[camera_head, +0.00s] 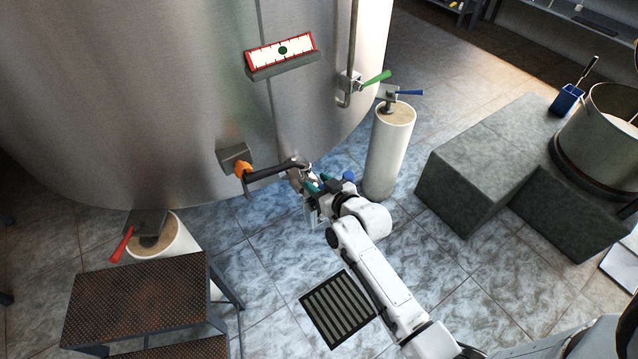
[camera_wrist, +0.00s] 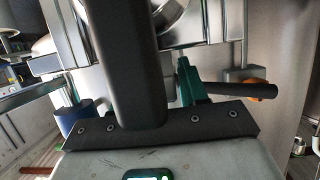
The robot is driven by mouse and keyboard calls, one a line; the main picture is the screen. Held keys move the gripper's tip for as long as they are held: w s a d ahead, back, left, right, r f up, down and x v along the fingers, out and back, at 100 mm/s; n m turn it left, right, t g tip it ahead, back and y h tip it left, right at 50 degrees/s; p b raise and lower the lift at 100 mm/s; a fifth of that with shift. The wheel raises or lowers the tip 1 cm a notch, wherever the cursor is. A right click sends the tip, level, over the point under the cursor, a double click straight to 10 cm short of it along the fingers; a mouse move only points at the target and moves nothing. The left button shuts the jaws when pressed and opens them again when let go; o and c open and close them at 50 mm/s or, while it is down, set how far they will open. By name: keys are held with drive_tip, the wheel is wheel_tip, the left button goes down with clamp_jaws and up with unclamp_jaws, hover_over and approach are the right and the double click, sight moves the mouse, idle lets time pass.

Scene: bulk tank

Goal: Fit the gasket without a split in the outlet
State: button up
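The outlet (camera_head: 297,170) is a short steel fitting low on the tank front, at the end of a black lever (camera_head: 268,173) with an orange knob (camera_head: 243,170). My gripper (camera_head: 306,186) is right at the outlet, from the lower right. In the wrist view a round steel rim of the outlet (camera_wrist: 172,14) shows at the top, partly behind a large dark finger of mine. The black lever (camera_wrist: 247,89) and orange knob (camera_wrist: 262,89) lie to the right there. I cannot make out a gasket in either view. The gap between my fingertips is hidden, so I cannot tell what they hold.
The steel tank (camera_head: 130,90) fills the upper left, with a red-framed gauge (camera_head: 282,52). A white leg (camera_head: 390,150) stands right of the outlet. Metal steps (camera_head: 140,300) are at lower left, a floor drain (camera_head: 338,308) below, dark blocks (camera_head: 490,165) and a pot (camera_head: 600,130) right.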

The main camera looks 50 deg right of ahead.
drive_tip(key=o, duration=0.4)
drive_tip(key=shift+c, duration=0.2)
drive_tip(key=shift+s, duration=0.1)
drive_tip(key=v, duration=1)
drive_tip(key=shift+s, duration=0.3)
drive_tip(key=shift+a, duration=0.2)
drive_tip(key=s+a+f+n+g+y, duration=0.25)
drive_tip(key=s+a+g, duration=0.2)
drive_tip(key=a, duration=0.25)
drive_tip(key=s+a+g+y, duration=0.1)
drive_tip(key=s+a+g, duration=0.4)
drive_tip(key=s+g, duration=0.3)
drive_tip(key=s, duration=0.4)
drive_tip(key=shift+r, duration=0.4)
